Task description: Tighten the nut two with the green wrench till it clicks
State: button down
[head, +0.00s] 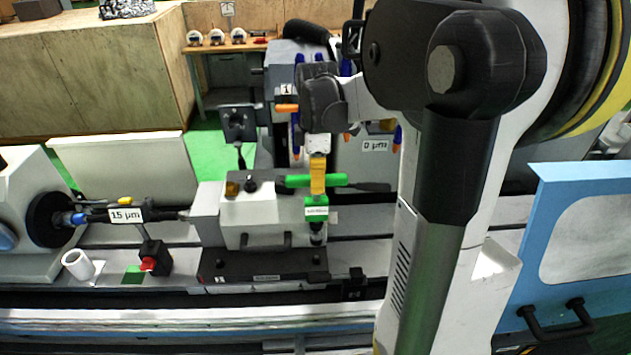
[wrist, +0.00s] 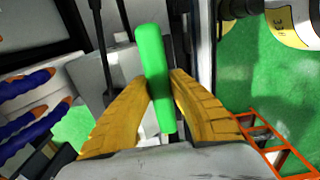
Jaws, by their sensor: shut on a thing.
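The green wrench (head: 296,181) has a crossbar handle, lying level in the head view. Below the handle is a green block with a white label (head: 316,211) and a dark lower end. My gripper (head: 318,190) has yellow fingers shut on the wrench, pointing down. In the wrist view the green handle (wrist: 156,80) stands between both yellow fingers. The wrench's dark lower end (head: 316,235) is at the right end of the pale tailstock block (head: 245,222). I cannot make out nut two; whether the wrench sits on it is unclear.
A dark base plate (head: 262,265) lies under the tailstock. A shaft labelled 15 µm (head: 125,215) runs left to the chuck. A red button (head: 148,264) and a white cup (head: 78,264) stand in front. A blue panel (head: 575,245) is at right.

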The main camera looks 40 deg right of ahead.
aim_at(317, 200)
jog(key=shift+s+a+r, duration=0.15)
jog(key=shift+s, duration=0.2)
jog(key=shift+w+f+b, duration=0.1)
jog(key=shift+f+b, duration=0.2)
jog(key=shift+f, duration=0.05)
jog(key=shift+f+b, duration=1.9)
jog(key=shift+f, duration=0.55)
jog(key=shift+f+b, duration=0.3)
jog(key=shift+f, duration=0.05)
jog(key=shift+f+b, duration=1.05)
jog(key=shift+f, duration=0.5)
